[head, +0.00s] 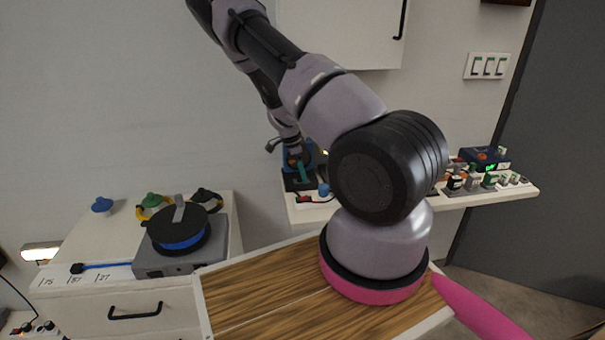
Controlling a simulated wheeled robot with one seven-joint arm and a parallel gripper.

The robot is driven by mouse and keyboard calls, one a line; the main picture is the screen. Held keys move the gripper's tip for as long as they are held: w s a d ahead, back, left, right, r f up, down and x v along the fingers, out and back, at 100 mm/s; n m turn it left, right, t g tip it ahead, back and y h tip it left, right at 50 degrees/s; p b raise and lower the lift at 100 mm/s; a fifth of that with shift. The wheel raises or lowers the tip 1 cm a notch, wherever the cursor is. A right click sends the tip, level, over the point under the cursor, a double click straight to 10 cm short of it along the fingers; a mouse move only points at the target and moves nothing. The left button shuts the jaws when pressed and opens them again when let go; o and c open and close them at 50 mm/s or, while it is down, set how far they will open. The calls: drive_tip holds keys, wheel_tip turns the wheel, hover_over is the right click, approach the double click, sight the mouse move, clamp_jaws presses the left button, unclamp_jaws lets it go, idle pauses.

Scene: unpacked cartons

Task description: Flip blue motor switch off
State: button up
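A small blue device (311,157), which may be the blue motor, stands at the left end of the wall shelf, partly hidden behind my arm. Dark and teal parts sit around it. Its switch is too small to make out, so I cannot tell which way it is set. My gripper (294,158) points down at this device, right over or against it. I cannot tell whether they touch. The fingers are small and blend with the parts behind them, so their opening is unclear.
The wall shelf (515,192) holds several small electrical parts and a blue box (484,159) on the right. A white cabinet (85,250) at left carries a grey unit with a black and blue disc (180,236). A wall cabinet (340,35) hangs above.

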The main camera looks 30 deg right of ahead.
drive_tip(key=v, duration=1)
drive_tip(key=shift+r, duration=0.35)
drive_tip(key=shift+a, duration=0.15)
